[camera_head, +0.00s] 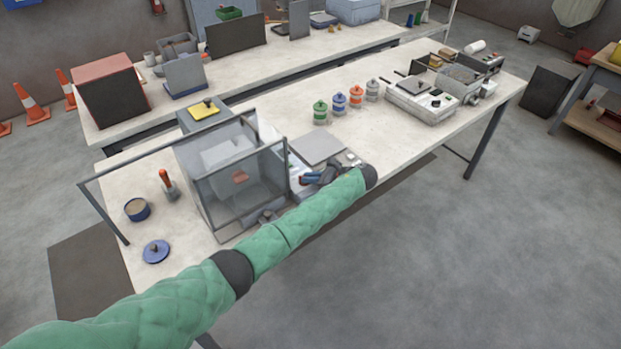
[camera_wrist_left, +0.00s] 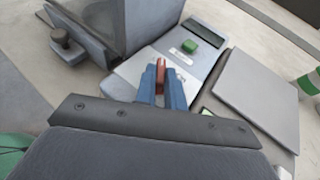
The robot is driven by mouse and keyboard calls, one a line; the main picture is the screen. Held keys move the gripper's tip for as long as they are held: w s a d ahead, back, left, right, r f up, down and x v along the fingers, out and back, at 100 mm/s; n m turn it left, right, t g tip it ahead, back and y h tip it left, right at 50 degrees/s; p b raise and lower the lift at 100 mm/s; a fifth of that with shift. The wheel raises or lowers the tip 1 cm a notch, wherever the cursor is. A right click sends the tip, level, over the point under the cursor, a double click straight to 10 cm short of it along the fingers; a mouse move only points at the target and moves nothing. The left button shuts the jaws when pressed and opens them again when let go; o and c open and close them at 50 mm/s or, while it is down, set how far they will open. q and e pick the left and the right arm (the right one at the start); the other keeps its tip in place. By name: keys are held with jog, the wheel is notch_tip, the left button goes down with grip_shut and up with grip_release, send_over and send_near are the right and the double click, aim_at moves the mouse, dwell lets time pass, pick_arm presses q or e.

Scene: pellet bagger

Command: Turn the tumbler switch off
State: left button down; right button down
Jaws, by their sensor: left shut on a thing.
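The tumbler switch (camera_wrist_left: 161,72) shows as a small red lever on the light sloping panel (camera_wrist_left: 141,65) of the bagger in the left wrist view. My left gripper (camera_wrist_left: 163,84) has its two blue fingers closed around the lever, one on each side. Its lower part is hidden by the fingers. In the head view my left gripper (camera_head: 312,177) is low at the panel, beside the clear-walled box, and the switch cannot be made out there. My right gripper is in neither view.
On the panel a green button (camera_wrist_left: 189,46) and a dark display (camera_wrist_left: 209,35) lie just beyond the switch. A clear-walled box (camera_head: 238,185) stands left of my gripper and a grey flat plate (camera_head: 318,149) lies behind it. Several coloured jars (camera_head: 356,97) stand farther back.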

pick_arm(q)
jog(key=c, duration=1.5)
grip_release()
jog(key=shift+s+d+r+b, duration=0.1)
jog(key=shift+s+d+b, duration=0.05)
jog(key=shift+d+b, duration=0.3)
jog(key=b+v, duration=0.1)
jog(key=v, duration=0.6)
jog(key=shift+a+r+b, duration=0.1)
jog(key=shift+r+b, duration=0.05)
jog(key=shift+b, duration=0.15)
